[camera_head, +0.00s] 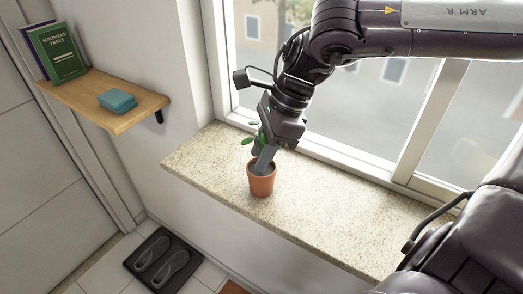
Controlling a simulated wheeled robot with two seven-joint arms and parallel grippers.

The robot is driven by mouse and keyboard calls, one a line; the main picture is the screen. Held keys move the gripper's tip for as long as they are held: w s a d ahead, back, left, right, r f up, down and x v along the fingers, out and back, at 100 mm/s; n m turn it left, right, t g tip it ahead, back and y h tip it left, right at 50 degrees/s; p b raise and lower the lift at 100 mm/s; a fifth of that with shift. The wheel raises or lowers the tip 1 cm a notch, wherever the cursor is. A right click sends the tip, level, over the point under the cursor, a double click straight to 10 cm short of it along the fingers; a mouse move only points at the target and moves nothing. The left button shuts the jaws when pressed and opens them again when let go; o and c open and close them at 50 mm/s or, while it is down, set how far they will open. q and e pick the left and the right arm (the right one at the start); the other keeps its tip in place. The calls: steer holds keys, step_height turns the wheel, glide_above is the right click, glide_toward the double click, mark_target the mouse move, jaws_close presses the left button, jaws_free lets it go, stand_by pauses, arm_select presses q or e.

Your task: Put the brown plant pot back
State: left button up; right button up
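The brown plant pot (262,183), terracotta in colour with a small green plant (247,141) in it, is upright at the speckled stone window sill (340,222), near its left part. My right gripper (263,163) points down at the pot from above. A grey finger reaches to the pot's rim and hides part of the plant. The other finger is not clearly seen, so I cannot tell whether the gripper is closed on the rim. I also cannot tell whether the pot rests fully on the sill. My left gripper is not in view.
A wooden wall shelf (90,97) at the left holds upright books (60,53) and a teal stack (117,101). A window (290,50) stands behind the sill. Dark shoes (162,262) lie on a mat on the floor. The sill right of the pot is clear.

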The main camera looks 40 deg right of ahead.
steer(key=v, duration=1.1)
steer(key=shift+d+r, duration=0.2)
steer(key=shift+r, duration=0.15)
steer(key=shift+s, duration=0.1)
